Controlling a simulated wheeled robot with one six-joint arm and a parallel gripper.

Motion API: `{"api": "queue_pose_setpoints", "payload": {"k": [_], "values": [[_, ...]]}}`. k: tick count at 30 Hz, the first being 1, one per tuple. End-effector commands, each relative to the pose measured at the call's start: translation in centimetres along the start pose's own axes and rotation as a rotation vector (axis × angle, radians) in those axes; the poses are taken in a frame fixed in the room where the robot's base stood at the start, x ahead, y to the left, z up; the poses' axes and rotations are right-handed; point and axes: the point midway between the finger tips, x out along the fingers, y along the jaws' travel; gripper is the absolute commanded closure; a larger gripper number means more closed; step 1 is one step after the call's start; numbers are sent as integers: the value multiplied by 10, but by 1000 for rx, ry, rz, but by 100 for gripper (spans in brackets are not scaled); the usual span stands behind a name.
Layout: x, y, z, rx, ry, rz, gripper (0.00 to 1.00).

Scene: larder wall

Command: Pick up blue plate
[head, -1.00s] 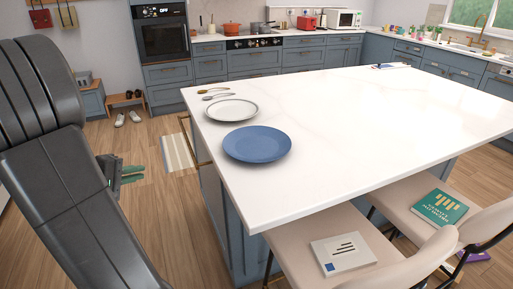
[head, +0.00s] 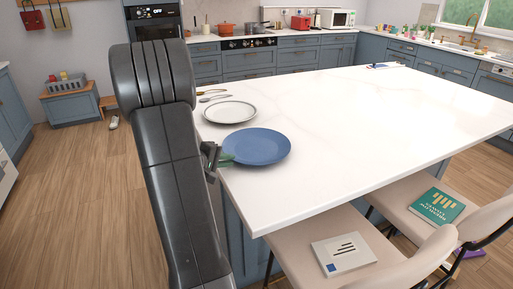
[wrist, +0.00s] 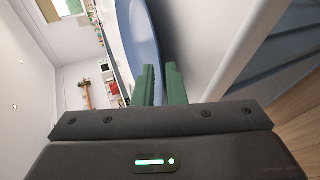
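The blue plate (head: 257,147) lies flat on the white island top, near its left edge. My gripper (head: 229,158) is at the plate's left rim, just over the counter edge. The fingers stand apart with a narrow gap, and the plate's rim lines up with that gap.
A white plate (head: 230,112) lies just behind the blue plate, with spoons (head: 214,97) beyond it.

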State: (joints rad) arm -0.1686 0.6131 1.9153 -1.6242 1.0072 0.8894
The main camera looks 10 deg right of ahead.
Motion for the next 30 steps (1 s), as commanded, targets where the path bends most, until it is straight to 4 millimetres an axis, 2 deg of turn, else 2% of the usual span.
{"api": "queue_pose_setpoints", "payload": {"k": [3, 7, 13, 14, 15, 16, 30], "values": [[16, 0, 0, -2, -2, 0, 89], [23, 0, 0, 0, -1, 0, 89], [24, 0, 0, 0, 1, 0, 89], [24, 0, 0, 0, 1, 0, 91], [24, 0, 0, 0, 1, 0, 99], [24, 0, 0, 0, 1, 0, 100], [21, 6, -1, 2, 1, 2, 100]]}}
